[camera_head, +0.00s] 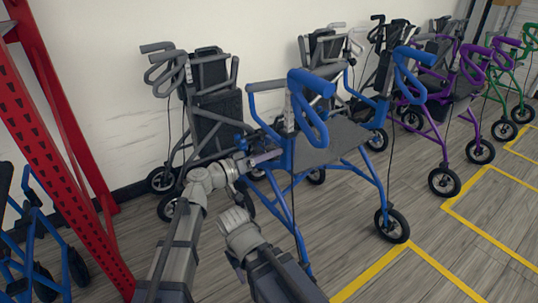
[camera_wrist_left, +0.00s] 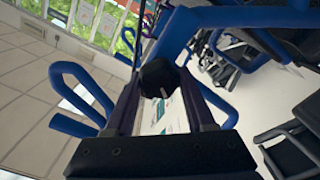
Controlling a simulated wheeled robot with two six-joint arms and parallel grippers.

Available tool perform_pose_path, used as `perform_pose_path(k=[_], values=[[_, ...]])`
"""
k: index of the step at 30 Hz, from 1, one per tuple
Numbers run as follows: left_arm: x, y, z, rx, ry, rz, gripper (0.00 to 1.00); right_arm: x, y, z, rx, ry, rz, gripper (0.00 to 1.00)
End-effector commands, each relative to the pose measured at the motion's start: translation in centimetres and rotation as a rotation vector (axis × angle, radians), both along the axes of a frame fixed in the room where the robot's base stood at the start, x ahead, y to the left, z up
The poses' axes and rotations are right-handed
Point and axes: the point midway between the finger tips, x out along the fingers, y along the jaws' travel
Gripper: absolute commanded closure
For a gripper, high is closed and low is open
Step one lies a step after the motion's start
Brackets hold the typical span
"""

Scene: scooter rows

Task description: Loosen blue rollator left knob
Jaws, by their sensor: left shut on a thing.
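The blue rollator (camera_head: 335,142) stands unfolded in the middle of the head view, with a dark seat and blue frame. My left gripper (camera_head: 265,157) is at the left side of its frame, below the handles. In the left wrist view, the black rounded knob (camera_wrist_left: 158,78) sits between the two fingers of my left gripper (camera_wrist_left: 160,98), which are shut on it. The knob is hidden in the head view by the gripper and frame. My right arm (camera_head: 243,236) shows low in the middle, but its gripper is not visible.
A grey rollator (camera_head: 215,105) stands close behind on the left against the wall. A red rack (camera_head: 55,150) and another blue-framed walker (camera_head: 40,240) are at far left. A purple rollator (camera_head: 445,120) is to the right. Yellow-lined floor (camera_head: 465,225) is clear at lower right.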

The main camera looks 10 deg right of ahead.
Motion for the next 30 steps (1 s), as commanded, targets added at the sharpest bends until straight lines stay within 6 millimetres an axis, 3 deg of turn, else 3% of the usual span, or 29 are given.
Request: perform_pose_path(k=[30], values=[[0.10, 0.11, -0.35, -0.326, 0.905, 0.001, 1.00, 0.00, 0.00, -0.31, 0.000, 0.000, -0.001, 0.50]])
